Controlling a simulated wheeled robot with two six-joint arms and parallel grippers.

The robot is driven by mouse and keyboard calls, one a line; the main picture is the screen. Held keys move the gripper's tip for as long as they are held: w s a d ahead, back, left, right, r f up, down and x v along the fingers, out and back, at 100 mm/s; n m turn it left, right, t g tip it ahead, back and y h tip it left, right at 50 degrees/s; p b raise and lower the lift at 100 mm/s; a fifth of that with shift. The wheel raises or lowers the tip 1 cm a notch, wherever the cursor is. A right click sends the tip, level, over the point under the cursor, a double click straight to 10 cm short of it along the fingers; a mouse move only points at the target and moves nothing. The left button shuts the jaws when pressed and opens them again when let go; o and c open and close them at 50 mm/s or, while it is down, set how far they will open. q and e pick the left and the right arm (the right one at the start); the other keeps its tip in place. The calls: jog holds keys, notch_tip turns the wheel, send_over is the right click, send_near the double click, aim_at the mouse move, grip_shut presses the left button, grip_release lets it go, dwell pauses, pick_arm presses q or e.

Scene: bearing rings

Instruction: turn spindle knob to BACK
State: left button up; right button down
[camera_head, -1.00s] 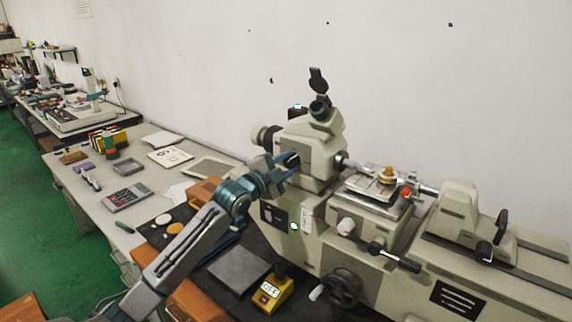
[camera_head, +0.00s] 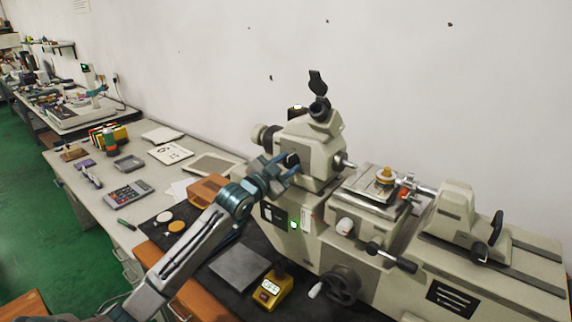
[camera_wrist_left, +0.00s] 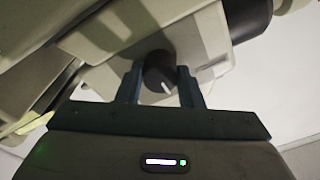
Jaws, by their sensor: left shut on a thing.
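The spindle knob (camera_wrist_left: 158,70) is a small dark round knob with a white pointer line, on the front of the beige machine's headstock (camera_head: 318,150). In the left wrist view its white line points down and slightly right, toward the gripper's palm. My left gripper (camera_head: 289,167) reaches the headstock from the left. Its two blue fingers (camera_wrist_left: 162,88) stand on either side of the knob and are shut on it. In the head view the fingers partly hide the knob. No BACK label can be read. My right gripper is not in view.
The machine's slide table (camera_head: 368,188), handwheel (camera_head: 340,287) and tailstock (camera_head: 450,211) lie right of the gripper. A yellow OFF box (camera_head: 272,290) and a grey plate (camera_head: 238,268) lie on the dark mat below. An orange-brown box (camera_head: 207,190) stands left of the headstock.

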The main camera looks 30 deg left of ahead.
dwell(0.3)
pick_arm(q)
jog(key=o, duration=0.7)
jog(key=shift+s+a+p, duration=0.1)
jog(key=shift+s+p, duration=0.45)
jog(key=shift+s, duration=0.1)
jog(key=shift+s+a+f+p, duration=0.1)
jog(key=shift+s+p, duration=0.3)
jog(key=shift+s, duration=1.15)
jog(key=shift+s+a+f+p, duration=0.15)
jog(key=shift+s+p, duration=0.3)
jog(key=shift+s, duration=1.15)
jog(key=shift+s+a+f+p, duration=0.1)
jog(key=shift+s+p, duration=0.3)
jog(key=shift+s, duration=1.15)
jog(key=shift+f, duration=0.1)
